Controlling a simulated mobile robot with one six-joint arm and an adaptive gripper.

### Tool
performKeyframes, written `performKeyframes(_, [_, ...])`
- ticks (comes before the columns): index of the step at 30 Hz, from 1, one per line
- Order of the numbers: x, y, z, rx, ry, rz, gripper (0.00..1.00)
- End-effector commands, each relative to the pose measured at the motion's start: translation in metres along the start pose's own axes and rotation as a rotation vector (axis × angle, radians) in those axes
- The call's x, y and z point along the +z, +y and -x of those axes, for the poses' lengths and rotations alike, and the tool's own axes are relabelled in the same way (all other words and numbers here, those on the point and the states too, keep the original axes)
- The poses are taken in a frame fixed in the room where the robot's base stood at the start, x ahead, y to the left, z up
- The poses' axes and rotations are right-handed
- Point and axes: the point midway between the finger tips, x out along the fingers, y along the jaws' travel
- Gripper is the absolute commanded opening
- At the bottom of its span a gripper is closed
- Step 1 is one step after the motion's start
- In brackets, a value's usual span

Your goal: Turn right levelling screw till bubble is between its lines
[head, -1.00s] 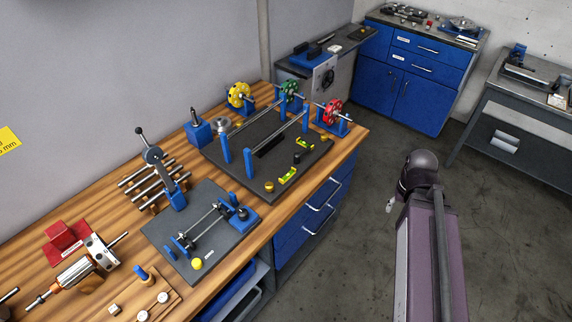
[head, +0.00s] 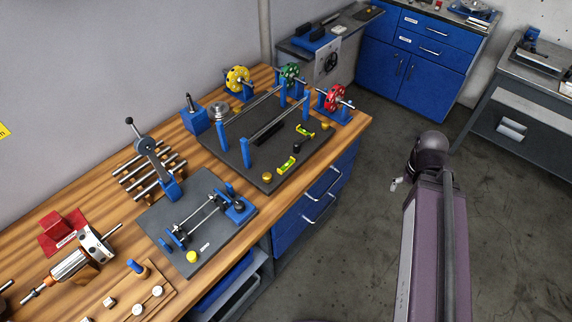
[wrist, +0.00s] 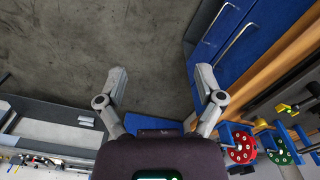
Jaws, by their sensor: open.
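The balancing stand's dark base plate (head: 232,152) sits on the bench, with blue posts and two rails. Two brass knobs stand at its corners: a near one (head: 267,177) and one at the right (head: 325,126). Beside them are two yellow-green bubble levels, one near (head: 286,165) and one farther right (head: 305,131). The bubbles are too small to read against their lines. In the wrist view my gripper (wrist: 160,82) is open and empty, its fingers spread over bare floor. It is off the bench, to the right of the stand and apart from it.
Yellow (head: 238,80), green (head: 290,74) and red (head: 335,97) rotors stand behind and right of the rails. A smaller dark fixture plate (head: 215,245) lies left of the stand. Blue drawers (head: 318,205) form the bench front. The floor (head: 365,240) between bench and arm is clear.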

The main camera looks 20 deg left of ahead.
Motion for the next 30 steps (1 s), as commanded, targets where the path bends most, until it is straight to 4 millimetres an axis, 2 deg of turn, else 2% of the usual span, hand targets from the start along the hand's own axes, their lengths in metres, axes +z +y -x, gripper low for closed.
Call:
performKeyframes(5, [-0.011,-0.015,0.006,0.0,0.0,0.055,1.0])
performKeyframes(11, [-0.034,-0.053,0.018,0.0,0.0,0.194,1.0])
performKeyframes(17, [-0.059,-0.115,0.033,0.0,0.0,0.402,1.0])
performKeyframes(21, [-0.072,-0.164,0.043,0.0,0.001,0.553,1.0])
performKeyframes(30, [-0.085,-0.275,0.066,-0.001,0.001,0.875,1.0])
